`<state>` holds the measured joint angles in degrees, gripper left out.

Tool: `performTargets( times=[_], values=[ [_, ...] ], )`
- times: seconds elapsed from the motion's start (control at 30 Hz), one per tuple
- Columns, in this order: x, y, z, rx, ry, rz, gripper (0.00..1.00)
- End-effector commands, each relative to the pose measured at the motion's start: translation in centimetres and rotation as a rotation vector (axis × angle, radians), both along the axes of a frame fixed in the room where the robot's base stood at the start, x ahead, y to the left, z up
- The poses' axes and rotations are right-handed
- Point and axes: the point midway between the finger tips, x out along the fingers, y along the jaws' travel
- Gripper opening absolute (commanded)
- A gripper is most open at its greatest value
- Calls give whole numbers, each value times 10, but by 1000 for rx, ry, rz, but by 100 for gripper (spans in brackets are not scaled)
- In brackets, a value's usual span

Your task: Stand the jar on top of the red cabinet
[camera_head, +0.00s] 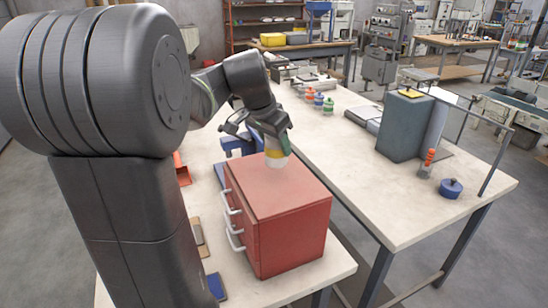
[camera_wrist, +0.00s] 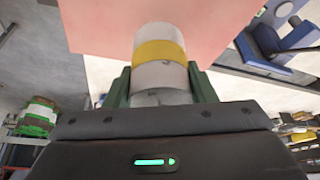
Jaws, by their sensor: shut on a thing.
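The red cabinet (camera_head: 282,195) with several white-handled drawers stands on the near table. The jar (camera_head: 275,160) is pale with a yellow band. My gripper (camera_head: 277,146) is shut on the jar from above, at the far part of the cabinet's top. In the wrist view the jar (camera_wrist: 160,62) sits between the green fingers of my gripper (camera_wrist: 160,88), with the red cabinet top (camera_wrist: 100,25) beyond it. The jar looks upright in the head view. I cannot tell whether its base touches the cabinet top.
A blue object (camera_head: 238,146) stands behind the cabinet, and an orange-red tray (camera_head: 182,168) lies to its left. The right-hand table (camera_head: 400,205) holds a grey-green box (camera_head: 405,125) and a blue lidded pot (camera_head: 451,188). The cabinet's near top is clear.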

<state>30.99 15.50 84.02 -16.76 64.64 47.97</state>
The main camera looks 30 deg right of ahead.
Motion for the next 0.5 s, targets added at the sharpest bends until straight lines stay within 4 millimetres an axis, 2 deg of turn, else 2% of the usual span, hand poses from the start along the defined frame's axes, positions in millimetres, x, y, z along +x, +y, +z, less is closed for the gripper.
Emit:
performTargets(
  times=[0.3, 0.5],
  values=[
    [0, 0, -37, -1, 1, 1, 16],
    [0, 0, -42, -3, -2, -1, 16]
  ],
)
